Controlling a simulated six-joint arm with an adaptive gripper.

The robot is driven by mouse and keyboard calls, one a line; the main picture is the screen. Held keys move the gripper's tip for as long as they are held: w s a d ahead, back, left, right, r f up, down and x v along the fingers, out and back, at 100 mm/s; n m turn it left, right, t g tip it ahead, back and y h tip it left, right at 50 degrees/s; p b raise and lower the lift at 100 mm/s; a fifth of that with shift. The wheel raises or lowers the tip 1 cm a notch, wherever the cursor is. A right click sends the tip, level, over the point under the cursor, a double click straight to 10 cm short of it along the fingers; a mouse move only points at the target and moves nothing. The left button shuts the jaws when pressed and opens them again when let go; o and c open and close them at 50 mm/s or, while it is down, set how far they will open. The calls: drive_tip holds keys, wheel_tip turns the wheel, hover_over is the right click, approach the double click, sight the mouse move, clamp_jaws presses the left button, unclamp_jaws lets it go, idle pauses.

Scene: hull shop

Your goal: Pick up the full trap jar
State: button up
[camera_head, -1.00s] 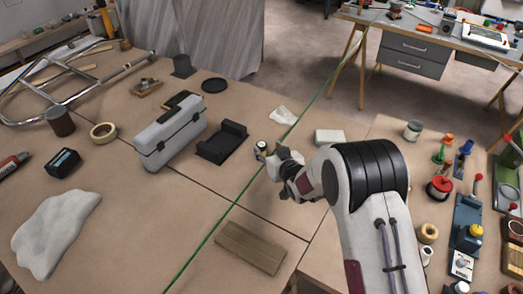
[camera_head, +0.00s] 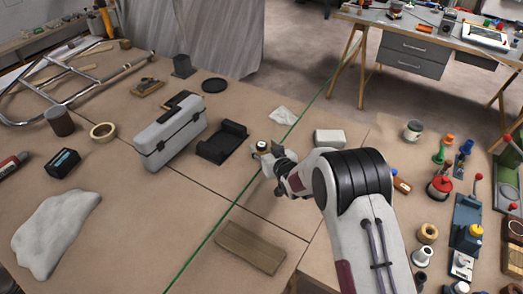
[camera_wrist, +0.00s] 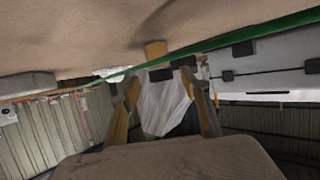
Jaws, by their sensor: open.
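My gripper (camera_head: 268,158) is low over the middle of the bench, its jaws open. A small jar-like thing with a dark and pale top (camera_head: 262,145) stands right at its fingertips in the head view. The gripper partly hides it, so I cannot tell whether they touch or how full it is. In the wrist view the two fingers (camera_wrist: 166,98) stand apart. A small tan thing (camera_wrist: 155,49) shows beyond and between them, against the bench top; I cannot tell whether it is the jar.
A green line (camera_head: 213,228) crosses the bench beside my gripper. A black tray-like holder (camera_head: 222,142) and a grey toolbox (camera_head: 170,131) stand to the left. A white block (camera_head: 329,137) lies to the right, a wooden board (camera_head: 250,247) in front. A pale cloth (camera_head: 283,116) lies behind.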

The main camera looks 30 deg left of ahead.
drive_tip(key=shift+x, duration=1.5)
drive_tip(key=shift+s+a, duration=0.1)
drive_tip(key=c, duration=1.2)
